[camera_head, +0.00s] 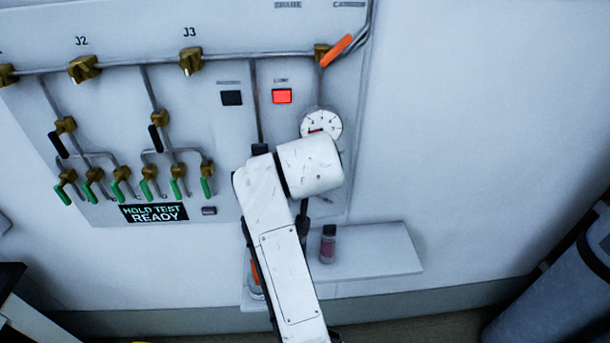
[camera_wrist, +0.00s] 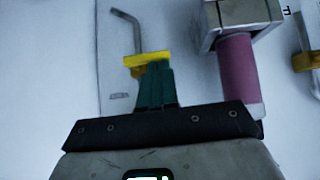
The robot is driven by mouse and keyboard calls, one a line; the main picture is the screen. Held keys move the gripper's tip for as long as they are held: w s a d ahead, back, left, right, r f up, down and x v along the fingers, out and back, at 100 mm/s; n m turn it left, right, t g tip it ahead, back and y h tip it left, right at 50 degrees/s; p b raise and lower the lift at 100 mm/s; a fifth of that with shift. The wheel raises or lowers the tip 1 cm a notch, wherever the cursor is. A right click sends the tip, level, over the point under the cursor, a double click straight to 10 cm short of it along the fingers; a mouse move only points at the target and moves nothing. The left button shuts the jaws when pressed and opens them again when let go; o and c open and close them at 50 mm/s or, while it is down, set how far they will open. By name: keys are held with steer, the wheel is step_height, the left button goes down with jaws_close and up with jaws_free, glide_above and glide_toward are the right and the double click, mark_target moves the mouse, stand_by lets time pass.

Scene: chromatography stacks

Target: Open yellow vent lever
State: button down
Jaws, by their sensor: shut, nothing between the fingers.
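In the wrist view a yellow lever bar (camera_wrist: 146,58) lies across just beyond my fingertips, with a brass-coloured piece under its left end and a bent grey metal tube (camera_wrist: 127,28) rising above it. My gripper (camera_wrist: 154,66) has dark green fingers that are together and empty. The fingertips overlap the lower edge of the yellow bar in the picture; I cannot tell whether they touch it. In the head view my white arm covers the lower right of the panel, and neither the gripper nor the yellow lever can be made out.
A pink cylinder with a metal block (camera_wrist: 238,62) stands right of the fingers, close to my gripper. Another yellow part (camera_wrist: 306,60) shows at the right edge. The wall panel (camera_head: 225,125) carries green-handled valves and a gauge (camera_head: 321,124). A shelf (camera_head: 375,254) holds a small vial (camera_head: 328,246).

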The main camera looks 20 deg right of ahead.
steer(key=shift+a+f+n+h+p, duration=0.1)
steer(key=shift+a+n+h+p, duration=0.05)
steer(key=shift+n+h+p, duration=0.15)
steer(key=f+n+h, duration=0.1)
steer(key=h, duration=0.1)
steer(key=f+n+g+h, duration=0.1)
steer(key=h, duration=0.1)
steer(key=a+f+n+h, duration=0.1)
steer(key=f+h, duration=0.1)
steer(key=shift+w, duration=0.2)
stand_by(0.4)
steer(key=shift+f, duration=0.35)
stand_by(0.6)
steer(key=b+v, duration=0.1)
steer(key=v, duration=0.9)
steer(key=shift+a+r+b, duration=0.25)
steer(key=shift+a+b, duration=0.1)
